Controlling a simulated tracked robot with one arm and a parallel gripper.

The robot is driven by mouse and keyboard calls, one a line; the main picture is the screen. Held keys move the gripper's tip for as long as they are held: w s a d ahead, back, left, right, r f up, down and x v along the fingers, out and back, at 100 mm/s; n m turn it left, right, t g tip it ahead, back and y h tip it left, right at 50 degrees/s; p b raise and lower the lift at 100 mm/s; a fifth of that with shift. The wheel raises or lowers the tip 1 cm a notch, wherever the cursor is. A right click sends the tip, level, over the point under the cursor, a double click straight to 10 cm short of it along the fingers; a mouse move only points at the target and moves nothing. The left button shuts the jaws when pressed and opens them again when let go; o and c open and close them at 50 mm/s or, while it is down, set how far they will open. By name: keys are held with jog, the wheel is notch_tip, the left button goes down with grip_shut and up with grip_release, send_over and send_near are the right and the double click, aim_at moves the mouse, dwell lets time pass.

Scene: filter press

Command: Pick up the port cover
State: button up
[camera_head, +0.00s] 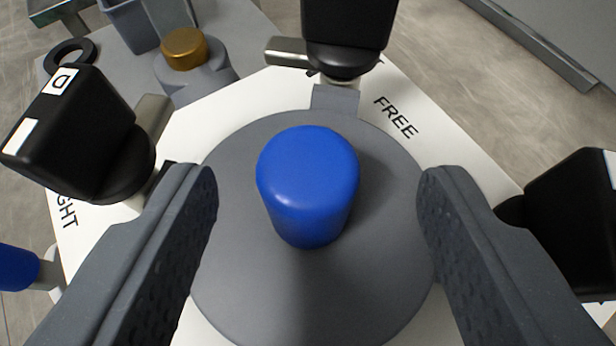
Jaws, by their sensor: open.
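The port cover (238,272) is a round grey disc with an upright blue knob (308,185) at its middle. It lies on a white plate (428,172) marked "FREE" at the upper right, with partly hidden lettering ending in "GHT" at the left. My gripper (318,195) is open, one finger left and one right of the blue knob, with a clear gap on each side. The fingers appear over the disc's left and right edges; whether they touch it I cannot tell. The lower edge of the disc runs out of the picture.
Black clamp knobs stand around the plate: one at left marked "D" (75,125), one at the top (347,30), one at right (575,225). Behind are a brass-coloured cap (184,48), a black ring (70,52) and a grey-blue bin (130,22). Another blue knob (17,268) is at far left.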

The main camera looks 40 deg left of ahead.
aim_at(313, 175)
jog(key=shift+p+x, duration=0.35)
jog(key=shift+x, duration=1.5)
jog(key=shift+a+r, duration=0.1)
grip_shut()
